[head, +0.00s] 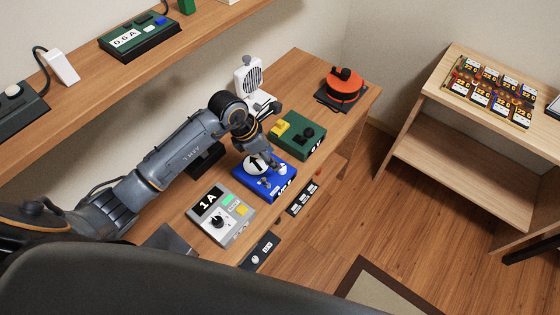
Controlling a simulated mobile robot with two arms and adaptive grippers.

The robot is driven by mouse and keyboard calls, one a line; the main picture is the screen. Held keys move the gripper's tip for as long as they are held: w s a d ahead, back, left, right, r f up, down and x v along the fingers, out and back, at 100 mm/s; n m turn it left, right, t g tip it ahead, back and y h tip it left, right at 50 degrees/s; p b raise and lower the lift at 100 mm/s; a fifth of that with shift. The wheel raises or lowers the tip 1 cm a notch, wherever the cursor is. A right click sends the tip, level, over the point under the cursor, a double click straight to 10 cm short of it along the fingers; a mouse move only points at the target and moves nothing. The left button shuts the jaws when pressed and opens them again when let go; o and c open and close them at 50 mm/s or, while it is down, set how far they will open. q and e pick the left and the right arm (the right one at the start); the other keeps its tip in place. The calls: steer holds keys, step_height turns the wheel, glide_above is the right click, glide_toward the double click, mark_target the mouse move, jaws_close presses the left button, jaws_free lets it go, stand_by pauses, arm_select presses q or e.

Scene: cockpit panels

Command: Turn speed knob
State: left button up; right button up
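My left gripper (273,166) is over the far side of the blue panel (276,187), close to its white round dial with a black arrow (255,163). I cannot tell whether it touches the panel, and its fingers are too small to read. A small knob or switch (265,183) is on the blue panel. A grey panel (236,228) marked "1A" has a black knob on a white plate (219,222). A green panel (299,138) has a yellow block and a black knob. No label reading "speed" is legible. My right gripper is out of view.
A red round device (344,86) and a white fan-like device (249,77) stand farther back on the desk (312,68). Small black label plates (304,198) are at the front edge. A shelf runs above on the left. A side table (455,123) holds several cards.

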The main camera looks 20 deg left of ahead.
arm_select(q)
steer(key=p+x, duration=0.1)
steer(key=x, duration=0.6)
steer(key=shift+w+f, duration=0.2)
